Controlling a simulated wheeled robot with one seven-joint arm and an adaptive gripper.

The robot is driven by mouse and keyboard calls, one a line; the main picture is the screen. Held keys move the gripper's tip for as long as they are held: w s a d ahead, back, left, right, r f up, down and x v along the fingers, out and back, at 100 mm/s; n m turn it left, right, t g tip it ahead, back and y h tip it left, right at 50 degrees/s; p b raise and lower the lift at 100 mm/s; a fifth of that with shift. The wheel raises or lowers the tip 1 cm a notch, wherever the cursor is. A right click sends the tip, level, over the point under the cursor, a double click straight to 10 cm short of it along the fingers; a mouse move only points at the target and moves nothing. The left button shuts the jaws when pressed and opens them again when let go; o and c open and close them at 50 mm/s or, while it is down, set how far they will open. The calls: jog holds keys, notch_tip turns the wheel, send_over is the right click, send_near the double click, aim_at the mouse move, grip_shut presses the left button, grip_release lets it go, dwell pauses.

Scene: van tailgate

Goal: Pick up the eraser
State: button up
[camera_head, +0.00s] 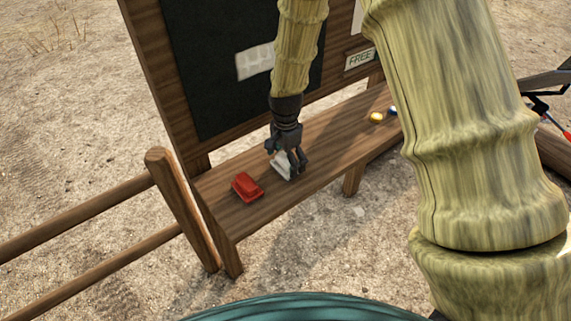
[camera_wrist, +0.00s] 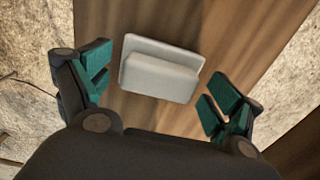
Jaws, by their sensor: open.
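A pale grey-white block with a thinner, wider base, which looks like the eraser (camera_head: 282,168), lies on the wooden ledge (camera_head: 228,215). My gripper (camera_head: 289,164) is right over it and partly hides it in the head view. In the wrist view the whole block (camera_wrist: 160,72) shows, slightly tilted in the picture, between and a little beyond the green-padded fingers of my gripper (camera_wrist: 158,97). The fingers are spread wide, with a gap on each side of the block. Nothing is held.
A red block-like object (camera_head: 246,187) lies on the ledge to the left. A yellow item (camera_head: 376,117) and a partly hidden blue-white one are farther right. The dark board (camera_head: 215,70) rises behind the ledge. Wooden rails (camera_head: 80,212) stand at left.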

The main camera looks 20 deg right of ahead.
aim_at(286, 158)
jog(key=c, duration=1.1)
jog(key=shift+r, duration=0.15)
jog(key=shift+r+b, duration=1.65)
jog(key=shift+r, duration=3.25)
jog(key=o, duration=0.5)
jog(key=c, duration=0.4)
